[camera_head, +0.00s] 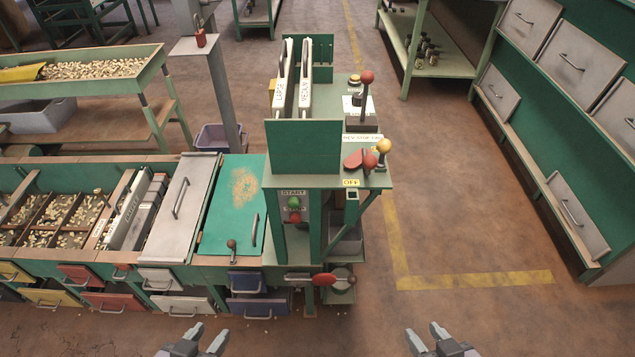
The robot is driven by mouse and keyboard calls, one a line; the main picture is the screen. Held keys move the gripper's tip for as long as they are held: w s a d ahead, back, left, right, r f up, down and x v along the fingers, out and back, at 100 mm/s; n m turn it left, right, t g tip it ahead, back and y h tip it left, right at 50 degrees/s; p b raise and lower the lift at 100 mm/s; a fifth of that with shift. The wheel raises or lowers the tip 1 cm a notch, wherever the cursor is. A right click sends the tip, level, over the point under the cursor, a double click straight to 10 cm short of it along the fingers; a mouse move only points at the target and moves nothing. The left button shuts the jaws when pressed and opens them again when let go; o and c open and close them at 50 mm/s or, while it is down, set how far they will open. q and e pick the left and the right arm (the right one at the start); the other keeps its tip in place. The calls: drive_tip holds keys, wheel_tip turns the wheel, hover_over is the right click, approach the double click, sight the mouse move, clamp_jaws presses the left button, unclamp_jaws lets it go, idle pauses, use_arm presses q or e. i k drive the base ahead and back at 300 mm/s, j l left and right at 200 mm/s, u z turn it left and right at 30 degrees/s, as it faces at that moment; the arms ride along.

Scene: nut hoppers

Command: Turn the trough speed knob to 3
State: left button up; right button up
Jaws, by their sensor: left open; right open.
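The green control stand (303,147) rises at the centre, with several controls on its right side. A dark knob on a pale plate (356,101) sits on its top, partly behind a red-ball lever (366,78). I cannot read that plate, so I cannot tell if this is the trough speed knob or where it points. A red knob (355,160) lies near an OFF label (351,183). My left gripper (208,332) is open and empty at the bottom edge, left of the stand. My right gripper (423,331) is open and empty, right of it. Neither touches anything.
A yellow-ball lever (384,147) stands at the stand's right edge. Below are START buttons (294,209) and a red handle (325,279). The trough bench (140,258) with drawers fills the left. A green cabinet (561,130) stands right. Floor between is clear.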

sight(356, 97)
drive_tip(key=l+u, duration=0.15)
drive_tip(key=u, duration=0.3)
drive_tip(key=i+l+u, duration=0.1)
drive_tip(key=u, duration=0.3)
drive_tip(key=l+u, duration=0.2)
drive_tip(key=u, duration=0.25)
drive_tip(key=l+u, duration=0.25)
drive_tip(key=k+l+u, duration=0.15)
drive_tip(key=l+u, duration=0.15)
drive_tip(key=k+l+u, duration=0.1)
drive_tip(key=l, duration=0.3)
drive_tip(key=k+l+u, duration=0.1)
drive_tip(key=l, duration=0.35)
